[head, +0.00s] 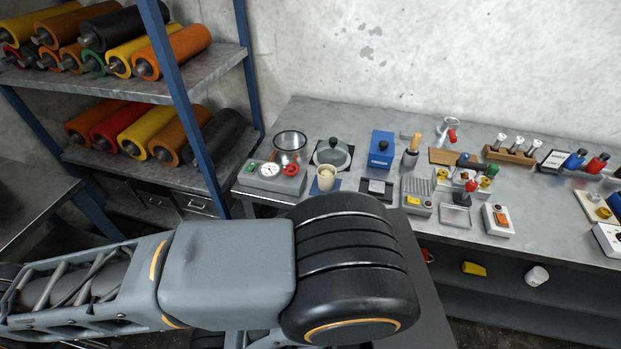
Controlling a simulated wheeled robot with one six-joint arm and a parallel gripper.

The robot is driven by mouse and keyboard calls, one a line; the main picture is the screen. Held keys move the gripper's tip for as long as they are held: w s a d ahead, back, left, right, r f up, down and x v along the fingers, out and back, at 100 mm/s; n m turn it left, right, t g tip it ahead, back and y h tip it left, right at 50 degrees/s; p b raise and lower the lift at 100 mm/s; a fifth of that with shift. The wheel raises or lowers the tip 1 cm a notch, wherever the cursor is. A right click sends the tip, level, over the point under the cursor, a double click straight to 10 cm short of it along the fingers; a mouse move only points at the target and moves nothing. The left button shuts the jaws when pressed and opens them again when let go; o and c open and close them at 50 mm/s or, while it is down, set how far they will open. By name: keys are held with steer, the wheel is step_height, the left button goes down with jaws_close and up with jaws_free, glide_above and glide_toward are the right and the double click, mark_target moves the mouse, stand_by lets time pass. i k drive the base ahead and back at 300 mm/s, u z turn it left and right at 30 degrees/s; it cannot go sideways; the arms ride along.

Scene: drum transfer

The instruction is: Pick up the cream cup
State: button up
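A small cream cup (326,176) stands upright on a blue square mat (316,188) near the left end of the grey workbench. What is inside it is too small to tell. My arm crosses the lower left and middle of the head view, in front of the bench's front edge. My gripper is not in view, so its place relative to the cup cannot be told.
Left of the cup is a grey box with a dial gauge (273,177); behind are a glass vessel (290,143) and a lidded pot (332,153). A blue box (382,149) and several instruments stand to the right. A white cup (537,275) is on the lower shelf.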

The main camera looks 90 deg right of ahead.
mark_target(326, 173)
steer(key=k, duration=1.05)
steer(key=z, duration=0.65)
